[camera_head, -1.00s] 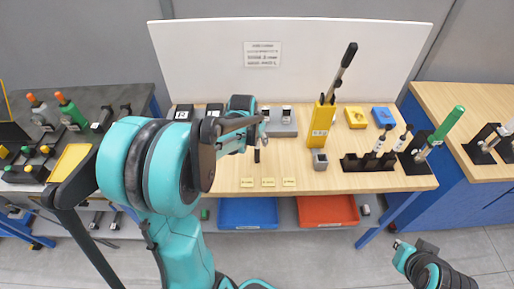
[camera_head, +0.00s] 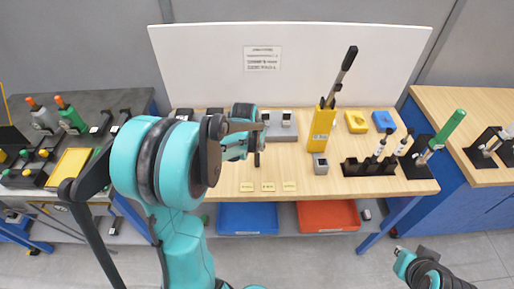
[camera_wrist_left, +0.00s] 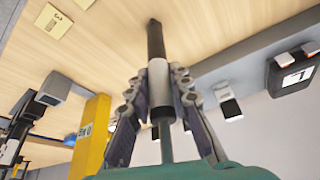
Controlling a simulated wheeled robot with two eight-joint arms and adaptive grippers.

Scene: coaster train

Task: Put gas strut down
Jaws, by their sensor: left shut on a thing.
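The gas strut (camera_wrist_left: 159,85) is a slim black rod with a white middle band and a thin grey rod. In the left wrist view it stands between the fingers of my left gripper (camera_wrist_left: 158,100), which is shut on it. In the head view the left gripper (camera_head: 261,132) is over the back middle of the wooden table (camera_head: 220,175), and a small dark part of the strut (camera_head: 257,158) shows below it. I cannot tell whether the strut touches the table. My right arm shows at the lower right, away from the table; its jaws are not clear.
Grey blocks (camera_head: 282,127) stand behind the left gripper. To the right are a yellow holder (camera_head: 321,128) with a black-handled tool, a small grey block (camera_head: 320,164) and a black rack (camera_head: 368,168). Small yellow labels (camera_head: 268,187) lie along the front edge. The table's front left is clear.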

